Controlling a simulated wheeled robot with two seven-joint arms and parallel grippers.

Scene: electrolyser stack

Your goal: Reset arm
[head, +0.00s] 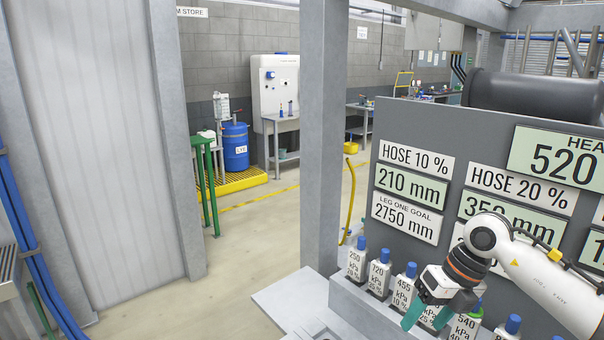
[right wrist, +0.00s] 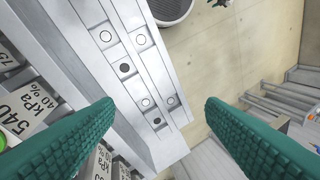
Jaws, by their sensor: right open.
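My right arm (head: 540,272) is white and comes in from the right in the head view. My right gripper (head: 428,315) has green padded fingers and hangs in front of the row of labelled bottles. In the right wrist view the two green fingers (right wrist: 158,130) are wide apart with nothing between them. Below them are a pale ledge with small round fittings (right wrist: 146,102) and the floor. Whether a finger touches a bottle cannot be told. My left gripper is not in view.
White bottles with blue caps (head: 379,275) stand in a row below a grey panel (head: 396,130) with number signs. A grey post (head: 325,140) stands left of them. A blue drum (head: 235,148) is on a yellow platform farther back. Open floor (head: 250,250) lies left.

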